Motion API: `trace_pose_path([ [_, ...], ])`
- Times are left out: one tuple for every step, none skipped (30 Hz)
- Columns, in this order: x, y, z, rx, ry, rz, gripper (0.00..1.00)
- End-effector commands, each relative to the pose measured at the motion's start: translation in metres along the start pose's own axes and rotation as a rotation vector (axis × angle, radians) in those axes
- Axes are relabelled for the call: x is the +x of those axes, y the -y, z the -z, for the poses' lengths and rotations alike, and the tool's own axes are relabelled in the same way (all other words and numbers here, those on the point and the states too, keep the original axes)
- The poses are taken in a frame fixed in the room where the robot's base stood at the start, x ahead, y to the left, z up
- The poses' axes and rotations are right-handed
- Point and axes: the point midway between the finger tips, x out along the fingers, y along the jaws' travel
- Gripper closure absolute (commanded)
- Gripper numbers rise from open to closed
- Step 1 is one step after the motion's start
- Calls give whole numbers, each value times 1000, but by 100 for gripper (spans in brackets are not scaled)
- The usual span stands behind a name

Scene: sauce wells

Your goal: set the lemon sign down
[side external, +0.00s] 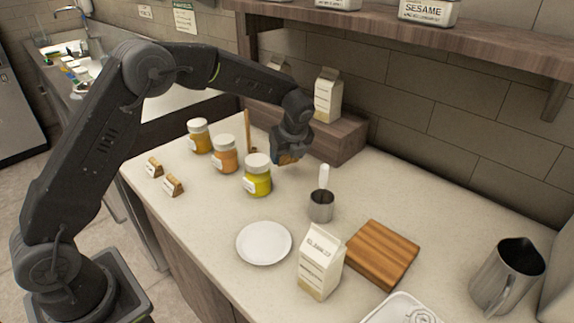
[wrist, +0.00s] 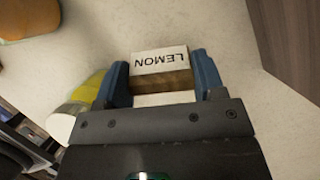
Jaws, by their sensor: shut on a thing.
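The lemon sign (wrist: 160,60) is a small wooden block with a white face reading LEMON, upside down in the wrist view. My gripper (wrist: 161,78) is shut on it, with one blue finger at each end. In the side view my gripper (side external: 290,150) is low over the counter, behind and right of the yellow-green jar (side external: 257,181). There the sign is mostly hidden by the fingers. I cannot tell whether it touches the counter. The jar's yellow side and pale lid also show left of the fingers in the wrist view (wrist: 88,90).
Two more jars (side external: 225,160) (side external: 199,141) stand to the left, with two small wooden signs (side external: 154,168) (side external: 173,186) in front. A metal cup (side external: 321,207) with a white handle stands to the right. A wooden riser (side external: 340,143) is behind. A white plate (side external: 264,244) lies in front.

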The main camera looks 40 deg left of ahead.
Motion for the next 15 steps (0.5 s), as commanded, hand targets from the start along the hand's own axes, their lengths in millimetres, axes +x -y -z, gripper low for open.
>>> trace_pose_path([
  [4, 0, 2, 1, -1, -2, 59],
  [7, -1, 3, 2, -1, -3, 59],
  [12, -1, 5, 2, -1, -5, 59],
  [16, -1, 7, 2, -1, -5, 59],
  [20, -1, 8, 2, -1, -4, 59],
  [25, -1, 11, 2, -1, -5, 59],
  [29, -1, 12, 2, -2, -5, 59],
  [32, -1, 14, 2, -2, -3, 59],
  [34, 0, 14, 1, -1, -2, 59],
  [34, 0, 14, 0, -1, -1, 59],
  [34, 0, 14, 0, 0, 0, 59],
  [34, 0, 14, 0, 0, 0, 59],
  [34, 0, 14, 0, 0, 0, 59],
  [34, 0, 14, 0, 0, -1, 59],
  [34, 0, 14, 0, 0, -1, 59],
])
